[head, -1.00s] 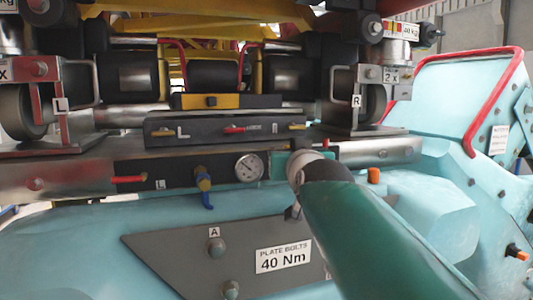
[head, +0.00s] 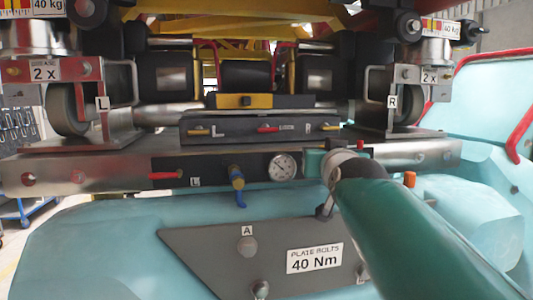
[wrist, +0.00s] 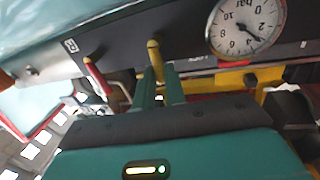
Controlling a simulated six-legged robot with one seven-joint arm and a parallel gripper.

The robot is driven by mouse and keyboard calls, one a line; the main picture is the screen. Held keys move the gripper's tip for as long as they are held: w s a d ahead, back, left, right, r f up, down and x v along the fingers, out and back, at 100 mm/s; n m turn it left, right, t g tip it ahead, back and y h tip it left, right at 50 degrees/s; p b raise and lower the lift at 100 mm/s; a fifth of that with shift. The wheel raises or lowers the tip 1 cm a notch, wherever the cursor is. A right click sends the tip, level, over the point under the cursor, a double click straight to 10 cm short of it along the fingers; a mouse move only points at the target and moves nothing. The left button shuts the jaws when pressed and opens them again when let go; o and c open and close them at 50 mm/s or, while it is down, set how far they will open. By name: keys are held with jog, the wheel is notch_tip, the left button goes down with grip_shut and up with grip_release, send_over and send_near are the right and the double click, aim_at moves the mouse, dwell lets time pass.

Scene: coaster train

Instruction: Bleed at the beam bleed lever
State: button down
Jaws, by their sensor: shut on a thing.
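A yellow-tipped lever (wrist: 155,62) stands out from the dark beam, which I take as the beam bleed lever. My gripper (wrist: 161,88) is shut on it in the wrist view, with one green finger on each side and the yellow tip showing beyond them. A small label beside it is too blurred to read. In the head view my gripper (head: 316,161) is at the beam (head: 125,175), just right of the round gauge (head: 283,167). My arm hides the fingers and the held lever there. The gauge (wrist: 247,27) appears upside down in the wrist view.
A red lever (wrist: 97,76) stands close beside the gripped one. Left of the gauge are a yellow and blue valve (head: 237,182) and another red lever (head: 165,176). An orange block (head: 409,179) is right of my arm. A bolted plate (head: 205,245) lies below.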

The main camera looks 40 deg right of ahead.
jog(key=m, duration=0.1)
jog(key=d+m, duration=0.1)
jog(key=m, duration=0.1)
jog(key=m+y, duration=0.1)
jog(key=shift+s+d+f+m, duration=0.1)
jog(key=shift+s+d+m, duration=0.05)
jog(key=shift+s+m, duration=0.25)
jog(key=m, duration=0.2)
jog(key=m+y, duration=0.1)
jog(key=shift+s+d+f, duration=0.25)
jog(key=shift+d+f, duration=0.05)
jog(key=shift+d, duration=0.1)
jog(key=m, duration=0.2)
jog(key=f+m+y, duration=0.1)
jog(key=shift+s+d+m, duration=0.25)
jog(key=shift+d+m, duration=0.1)
jog(key=shift+m, duration=0.05)
jog(key=shift+d+f+m+y, duration=0.1)
jog(key=shift+f+m+y, duration=0.25)
jog(key=shift+m, duration=0.75)
jog(key=c, duration=1.5)
grip_release()
jog(key=shift+s, duration=0.1)
jog(key=shift+c, duration=0.2)
jog(key=shift+o, duration=0.4)
